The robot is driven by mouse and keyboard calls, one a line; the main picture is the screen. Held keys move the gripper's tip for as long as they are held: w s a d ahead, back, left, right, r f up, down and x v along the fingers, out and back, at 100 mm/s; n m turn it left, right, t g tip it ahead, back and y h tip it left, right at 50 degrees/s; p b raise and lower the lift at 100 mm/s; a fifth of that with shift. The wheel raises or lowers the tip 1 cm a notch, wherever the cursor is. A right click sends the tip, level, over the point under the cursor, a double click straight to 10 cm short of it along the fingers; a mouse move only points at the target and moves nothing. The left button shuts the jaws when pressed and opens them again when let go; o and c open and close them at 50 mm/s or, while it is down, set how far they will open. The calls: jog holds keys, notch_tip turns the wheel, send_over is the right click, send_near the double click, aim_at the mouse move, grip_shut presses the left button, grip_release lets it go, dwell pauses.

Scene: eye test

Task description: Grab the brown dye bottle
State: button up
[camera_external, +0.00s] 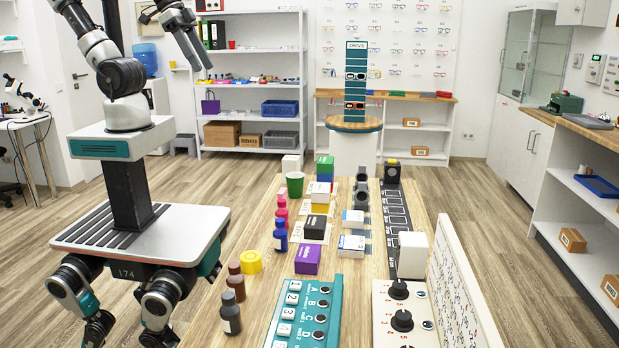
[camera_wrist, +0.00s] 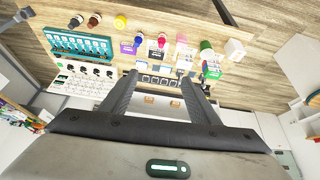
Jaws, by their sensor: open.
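The brown dye bottle (camera_external: 235,281) stands upright near the left edge of the wooden table, behind a dark grey or black bottle (camera_external: 230,314) and in front of a yellow ring-like item (camera_external: 250,261). In the wrist view the brown bottle (camera_wrist: 95,20) is near the top, between the dark bottle (camera_wrist: 75,22) and the yellow item (camera_wrist: 120,22). My gripper (camera_external: 198,58) is raised high at the upper left, well away from the bottle. Its fingers (camera_wrist: 160,80) are apart with nothing held between them.
Blue (camera_external: 280,236), red and pink bottles stand farther back along the table's left side, with a green cup (camera_external: 294,184) behind. A purple box (camera_external: 307,259) and a teal panel (camera_external: 304,312) with knobs lie right of the brown bottle. A white upright board (camera_external: 460,288) edges the right.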

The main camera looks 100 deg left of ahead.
jog(key=w+a+f+n+g+b, duration=0.1)
jog(key=w+f+n+g+b, duration=0.15)
jog(key=w+f+b, duration=0.4)
jog(key=m+g+b, duration=0.3)
jog(key=m+b, duration=0.2)
send_over(236, 279)
jog(key=s+a, duration=0.1)
notch_tip(236, 279, down, 23)
notch_tip(236, 279, down, 11)
jog(key=shift+s+a+r+b, duration=0.15)
jog(key=shift+r+b, duration=0.05)
jog(key=shift+b, duration=0.25)
jog(key=shift+w+f+b, duration=0.15)
jog(key=shift+w+f, duration=0.05)
jog(key=shift+f, duration=1.35)
jog(key=shift+w+f+b, duration=0.15)
jog(key=shift+f, duration=1.4)
jog(key=shift+r, duration=0.1)
jog(key=c, duration=1.2)
